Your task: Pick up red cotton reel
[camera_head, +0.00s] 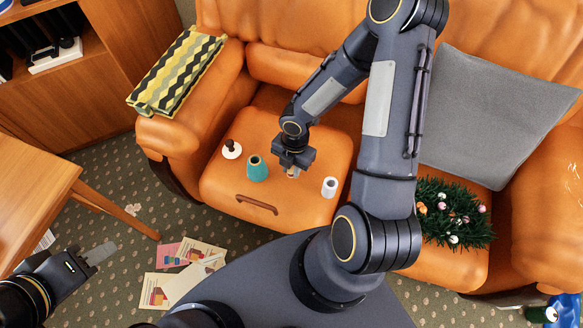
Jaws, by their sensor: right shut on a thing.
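My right gripper (293,160) points down over the orange seat surface (225,190) and is shut on a small cotton reel (292,172). Only a pale, tan part of this reel shows between the fingers. Its red colour cannot be made out, and I cannot tell whether it still touches the seat. A teal reel (257,169) stands to its left and a white reel (329,188) to its right, both apart from the gripper. My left gripper (100,254) is low at the left over the carpet, away from the reels; its finger gap is unclear.
A small white item with a dark top (232,149) stands left of the teal reel. A brown handle (256,204) lies at the seat's front. A grey cushion (490,115) and a decorated green wreath (452,214) are at right. A wooden table (35,190) stands left; papers (190,268) lie on the carpet.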

